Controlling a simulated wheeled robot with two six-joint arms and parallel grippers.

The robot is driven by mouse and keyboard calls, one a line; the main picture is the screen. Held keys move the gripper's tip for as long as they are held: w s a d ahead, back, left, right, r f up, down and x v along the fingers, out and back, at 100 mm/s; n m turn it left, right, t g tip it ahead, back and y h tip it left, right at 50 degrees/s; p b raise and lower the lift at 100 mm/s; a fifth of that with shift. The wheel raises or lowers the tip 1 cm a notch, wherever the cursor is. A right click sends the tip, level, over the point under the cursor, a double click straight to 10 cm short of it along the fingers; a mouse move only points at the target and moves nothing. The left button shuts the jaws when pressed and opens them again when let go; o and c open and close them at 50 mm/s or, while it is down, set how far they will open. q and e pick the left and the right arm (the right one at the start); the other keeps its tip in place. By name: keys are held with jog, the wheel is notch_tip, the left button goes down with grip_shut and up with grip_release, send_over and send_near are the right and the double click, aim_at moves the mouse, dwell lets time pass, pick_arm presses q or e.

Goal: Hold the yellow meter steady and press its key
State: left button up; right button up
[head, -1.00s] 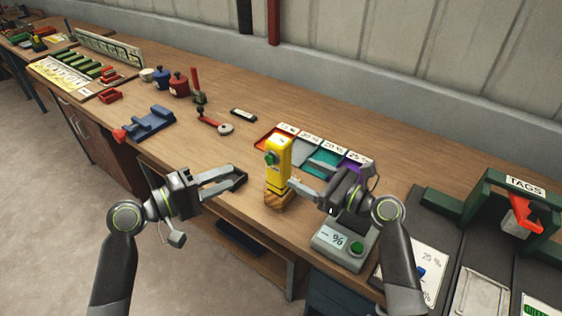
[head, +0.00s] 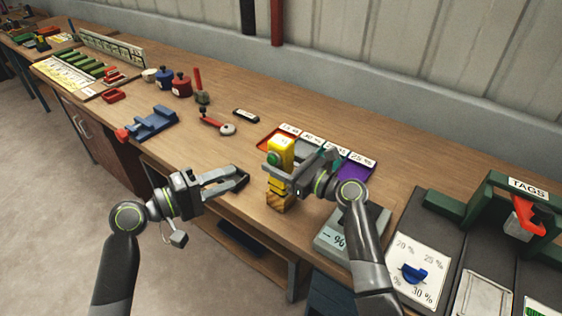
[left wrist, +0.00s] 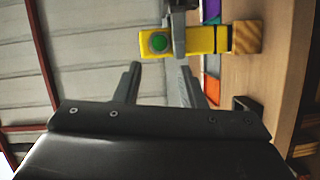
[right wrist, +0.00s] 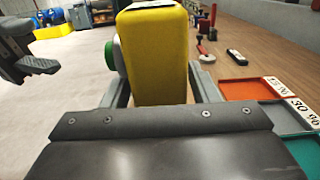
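The yellow meter (head: 281,150) stands upright on a wooden foot (head: 280,203) near the bench's front edge. Its green key (head: 274,158) faces the left gripper's side. In the left wrist view the key (left wrist: 159,42) lies beyond the left fingers. My right gripper (head: 278,168) has its fingers on either side of the meter's upper body; in the right wrist view the meter (right wrist: 160,55) fills most of the space between them, and firm contact does not show. My left gripper (head: 243,177) is open and empty, left of the meter and apart from it.
Coloured trays with percent cards (head: 357,167) lie behind the meter. A grey device with a percent display (head: 335,238) stands right of it. A blue dial panel (head: 415,273) and a green TAGS frame (head: 490,183) are further right.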

pick_arm(q)
jog(key=shift+c, duration=0.3)
pick_arm(e)
jog(key=c, duration=0.9)
pick_arm(q)
grip_shut()
dwell(0.6)
